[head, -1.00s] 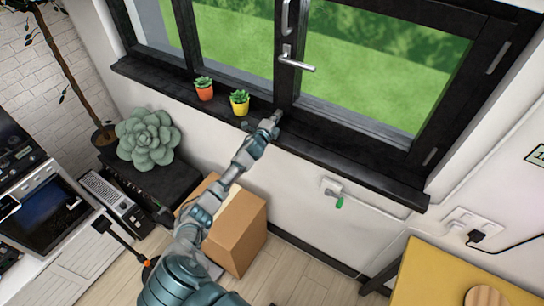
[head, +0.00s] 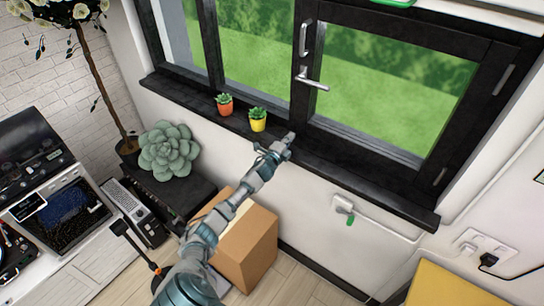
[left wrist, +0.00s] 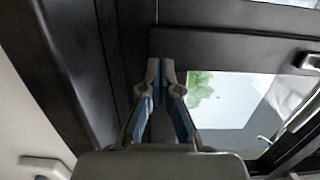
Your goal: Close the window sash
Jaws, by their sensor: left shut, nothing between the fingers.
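The window sash (head: 312,122) is the dark-framed right-hand pane, with a silver lever handle (head: 313,79) on its left upright. I cannot tell how far it stands from its frame. My left gripper (head: 289,138) is shut and empty. It is at the dark sill below the handle, close to the sash's lower left corner. In the left wrist view its fingertips (left wrist: 160,66) point at dark frame bars, with the sash's lower bar (left wrist: 225,47) just beyond. Whether they touch the frame is unclear. My right gripper is out of view.
An orange pot (head: 225,107) and a yellow pot (head: 257,122) with small plants stand on the sill (head: 380,185), left of my gripper. A cardboard box (head: 250,245) stands on the floor below my arm. A yellow table (head: 450,287) is at the lower right.

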